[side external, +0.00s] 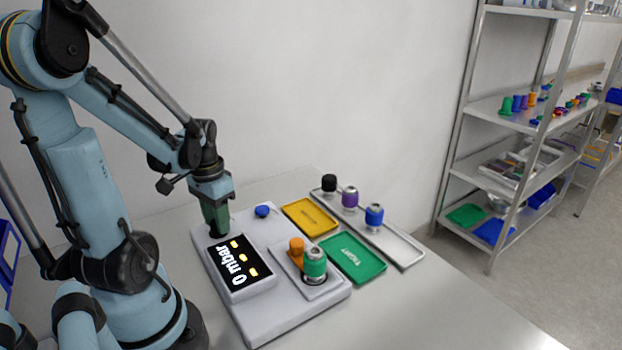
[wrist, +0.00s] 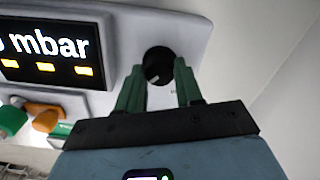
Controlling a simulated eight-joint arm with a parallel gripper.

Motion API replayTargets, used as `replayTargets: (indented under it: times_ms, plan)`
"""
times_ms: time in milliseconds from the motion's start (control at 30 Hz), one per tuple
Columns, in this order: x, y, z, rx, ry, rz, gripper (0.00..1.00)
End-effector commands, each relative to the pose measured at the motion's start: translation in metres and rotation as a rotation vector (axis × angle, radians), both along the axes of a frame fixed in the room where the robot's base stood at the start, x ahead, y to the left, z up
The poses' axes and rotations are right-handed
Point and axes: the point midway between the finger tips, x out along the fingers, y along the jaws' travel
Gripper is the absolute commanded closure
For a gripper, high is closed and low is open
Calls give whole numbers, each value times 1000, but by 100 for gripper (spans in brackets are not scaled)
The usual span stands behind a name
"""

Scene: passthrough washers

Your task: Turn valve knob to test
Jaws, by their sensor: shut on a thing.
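The black valve knob (wrist: 156,60) sits on the light grey test unit (side external: 265,325). My gripper (wrist: 159,67) has its two green fingers on either side of the knob and is shut on it. In the side view my gripper (side external: 216,228) points down at the back left of the unit and mostly hides the knob. The unit's display (side external: 238,266) reads "0 mbar" and shows three orange marks; the wrist view shows part of this display (wrist: 50,45). The knob's exact angle is hard to tell.
A blue button (side external: 262,211) is on the unit. An orange part (side external: 297,246) stands beside a green-topped washer part (side external: 315,262). Yellow (side external: 310,217) and green (side external: 353,258) trays lie right of the unit. A metal tray (side external: 400,248) holds black, purple and blue-topped parts.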

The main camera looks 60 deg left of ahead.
Motion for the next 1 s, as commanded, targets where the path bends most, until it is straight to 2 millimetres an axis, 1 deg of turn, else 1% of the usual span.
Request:
replayTargets:
  times_ms: [500, 533, 600, 700, 1000]
  plan:
    - [1, 1, 0, 4, -4, -22, 95]
    - [1, 1, 0, 4, -4, -22, 63]
    - [1, 1, 0, 3, -4, -21, 52]
    - [1, 1, 0, 3, -3, -21, 39]
    - [0, 0, 1, 1, -2, -20, 39]
